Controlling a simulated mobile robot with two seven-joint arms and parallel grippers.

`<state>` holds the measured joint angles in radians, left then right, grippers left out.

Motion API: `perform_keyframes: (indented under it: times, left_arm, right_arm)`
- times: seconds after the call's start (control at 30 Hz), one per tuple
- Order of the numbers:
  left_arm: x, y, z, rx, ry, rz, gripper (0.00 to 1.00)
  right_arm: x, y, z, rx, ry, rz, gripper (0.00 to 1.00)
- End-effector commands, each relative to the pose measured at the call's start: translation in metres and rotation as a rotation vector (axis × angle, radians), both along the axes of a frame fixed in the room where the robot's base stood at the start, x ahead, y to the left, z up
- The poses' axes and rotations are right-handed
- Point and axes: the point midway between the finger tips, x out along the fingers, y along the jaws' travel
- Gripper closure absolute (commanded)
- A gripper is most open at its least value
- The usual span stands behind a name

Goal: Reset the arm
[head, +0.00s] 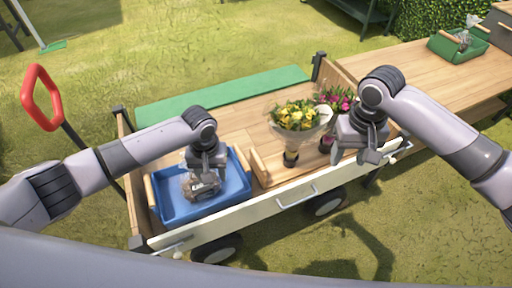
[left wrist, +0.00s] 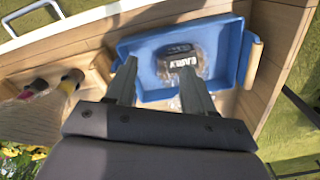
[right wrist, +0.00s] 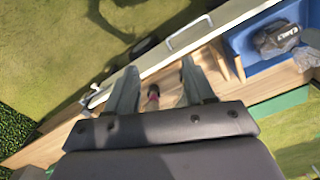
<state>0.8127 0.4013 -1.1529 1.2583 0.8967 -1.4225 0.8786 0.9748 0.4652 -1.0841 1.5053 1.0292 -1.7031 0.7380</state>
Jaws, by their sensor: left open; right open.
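My right gripper (head: 362,152) is open and empty in the head view, over the right end of the wooden cart. Its two fingers stand apart in the right wrist view (right wrist: 152,85). My left gripper (head: 207,180) is above the blue tray (head: 172,212) on the left of the cart. In the left wrist view its fingers (left wrist: 160,80) are open with nothing between them, pointing toward the tray. A dark bag with white lettering (left wrist: 180,65) lies in the blue tray, beyond the left fingertips; whether they touch it I cannot tell.
A yellow flower bouquet (head: 298,117) and a magenta bouquet (head: 340,100) stand on the cart between my grippers. A green tray (head: 450,48) sits on the wooden table (head: 420,78) at the right. The cart has a red handle (head: 40,97). Grass surrounds it.

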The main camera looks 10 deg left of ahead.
Motion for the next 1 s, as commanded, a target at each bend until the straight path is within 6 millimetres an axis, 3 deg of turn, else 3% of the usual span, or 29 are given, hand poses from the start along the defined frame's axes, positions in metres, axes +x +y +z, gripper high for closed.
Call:
perform_keyframes:
  times: [0.63, 0.77, 1.0]
  left_arm:
    - [-0.003, -0.005, -0.004, -0.015, -0.004, -0.013, 0.47]
    - [-0.016, -0.026, -0.018, -0.086, -0.032, -0.064, 0.47]
    - [-0.05, -0.08, -0.042, -0.29, -0.171, -0.183, 0.47]
  right_arm:
    - [-0.002, 0.005, -0.003, 0.018, -0.003, 0.009, 0.47]
    - [-0.01, 0.024, -0.024, 0.092, -0.032, 0.046, 0.47]
    - [-0.031, 0.072, -0.07, 0.316, -0.168, 0.111, 0.47]
